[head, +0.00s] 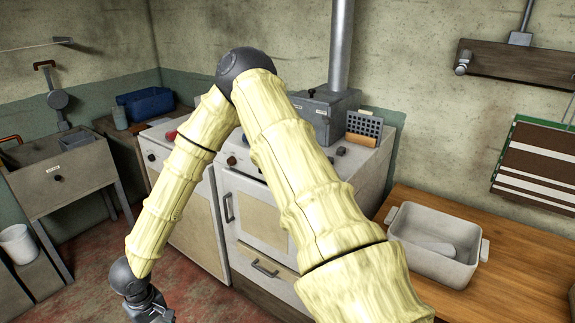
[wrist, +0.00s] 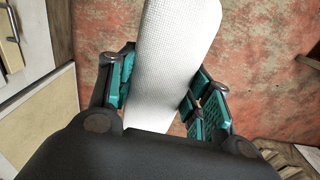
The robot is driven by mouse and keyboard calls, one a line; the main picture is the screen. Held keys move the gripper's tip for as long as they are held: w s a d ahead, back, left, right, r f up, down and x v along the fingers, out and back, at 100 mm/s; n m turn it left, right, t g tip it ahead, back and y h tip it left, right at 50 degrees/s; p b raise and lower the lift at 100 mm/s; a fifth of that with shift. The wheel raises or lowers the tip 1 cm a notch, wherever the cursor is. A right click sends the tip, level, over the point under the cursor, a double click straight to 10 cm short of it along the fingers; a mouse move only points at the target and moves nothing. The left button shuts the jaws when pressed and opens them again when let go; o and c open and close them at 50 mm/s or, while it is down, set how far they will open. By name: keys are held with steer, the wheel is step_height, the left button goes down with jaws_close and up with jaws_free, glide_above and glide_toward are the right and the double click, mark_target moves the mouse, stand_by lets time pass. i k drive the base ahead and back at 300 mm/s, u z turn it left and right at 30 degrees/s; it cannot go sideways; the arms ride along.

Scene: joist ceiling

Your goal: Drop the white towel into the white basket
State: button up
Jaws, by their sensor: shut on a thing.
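The white towel (wrist: 176,35) is a pale, finely textured roll seen in the wrist view. My gripper (wrist: 163,85) is shut on it, with teal finger pads on both sides, above the reddish floor. In the head view only part of my gripper (head: 152,308) shows at the bottom left, and the towel is not visible there. A white basket (head: 410,257), a tub with two side handles, stands on the wooden counter at the right, far from my gripper. A pale rounded object (head: 436,247) lies inside it.
My arm crosses the middle, before white cabinets and a stove (head: 255,220). The wooden counter (head: 525,275) is bare right of the basket. A small white bucket (head: 18,245) stands at the far left, near a grey sink unit (head: 65,180). A blue bin (head: 145,103) sits behind.

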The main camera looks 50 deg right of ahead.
mark_target(432, 243)
steer(key=z, duration=1.55)
